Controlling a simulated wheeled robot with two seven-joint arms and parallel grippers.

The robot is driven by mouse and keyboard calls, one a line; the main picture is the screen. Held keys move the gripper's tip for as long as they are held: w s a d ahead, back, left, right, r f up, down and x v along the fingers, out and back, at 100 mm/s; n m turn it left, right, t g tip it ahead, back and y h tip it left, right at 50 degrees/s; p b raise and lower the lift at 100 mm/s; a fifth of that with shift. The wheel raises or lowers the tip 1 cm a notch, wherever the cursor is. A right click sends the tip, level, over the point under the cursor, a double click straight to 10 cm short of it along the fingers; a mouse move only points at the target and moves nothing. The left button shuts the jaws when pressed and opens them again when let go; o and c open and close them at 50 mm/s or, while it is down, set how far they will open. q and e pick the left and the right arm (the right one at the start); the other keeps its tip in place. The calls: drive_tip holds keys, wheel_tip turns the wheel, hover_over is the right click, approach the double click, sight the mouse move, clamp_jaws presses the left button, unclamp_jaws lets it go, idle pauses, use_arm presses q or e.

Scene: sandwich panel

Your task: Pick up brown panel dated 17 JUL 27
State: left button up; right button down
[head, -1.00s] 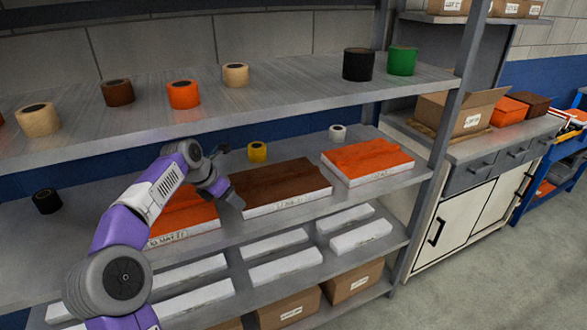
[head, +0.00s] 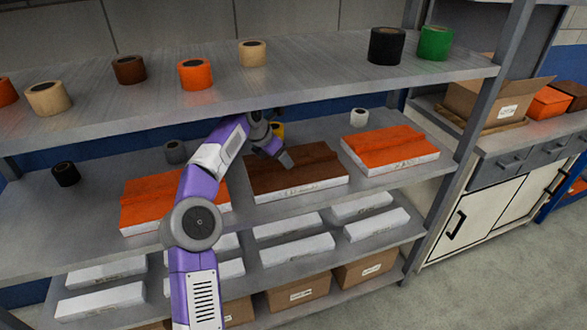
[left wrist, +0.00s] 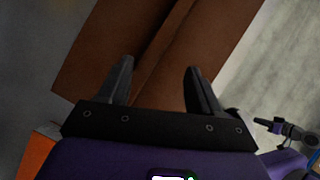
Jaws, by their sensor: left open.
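The brown panel (head: 318,175) lies on the middle shelf between two orange panels. Its white front edge carries a label too small to read. My left gripper (head: 284,157) is just above the brown panel's upper surface, toward its back left part. In the left wrist view its open fingers (left wrist: 160,75) point at the brown panel (left wrist: 175,45), with nothing between them. A raised ridge runs along the panel there. I cannot tell whether the fingers touch it. A small dark and purple part, seemingly my right gripper (left wrist: 280,127), shows at the right of the wrist view.
Orange panels lie left (head: 145,205) and right (head: 388,150) of the brown one. A yellow roll (head: 277,130) and white roll (head: 360,117) stand behind. The upper shelf (head: 320,85), bearing several tape rolls, overhangs my arm.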

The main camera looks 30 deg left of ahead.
sight(294, 161)
use_arm(q)
drive_tip(key=shift+w+d+r, duration=0.1)
drive_tip(key=shift+w+d, duration=0.1)
drive_tip(key=shift+w, duration=0.85)
drive_tip(key=shift+w+d+b, duration=0.3)
drive_tip(key=shift+w+b, duration=0.1)
drive_tip(key=shift+b, duration=0.05)
drive_tip(key=shift+x, duration=1.6)
drive_tip(key=shift+s, duration=0.1)
drive_tip(key=c, duration=1.2)
